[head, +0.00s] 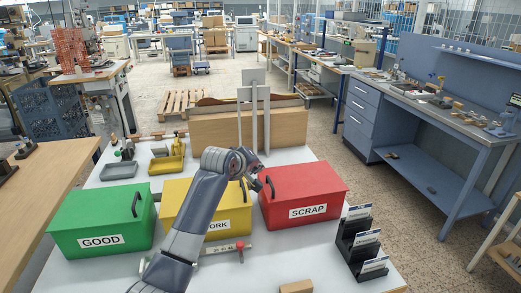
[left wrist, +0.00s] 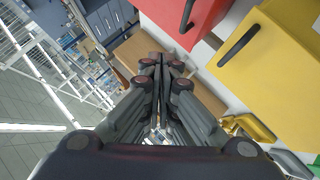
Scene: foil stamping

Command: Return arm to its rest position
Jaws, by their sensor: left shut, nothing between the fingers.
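My left arm reaches in from the bottom over the table, in front of the yellow box. My left gripper (head: 262,180) is at its far end, between the yellow box (head: 173,208) and the red box (head: 290,185), seen small and partly hidden by the wrist. In the left wrist view the gripper's dark fingers (left wrist: 160,68) are together and hold nothing. The red box (left wrist: 196,14) and yellow box (left wrist: 275,75) lie to the right there. My right gripper is in neither view.
A green GOOD box (head: 98,226) stands at the left of the white table (head: 290,263). A black card holder (head: 358,245) stands front right. A wooden block (head: 297,287) lies at the front edge. Upright grey plates (head: 254,110) and a wooden case (head: 215,130) stand behind.

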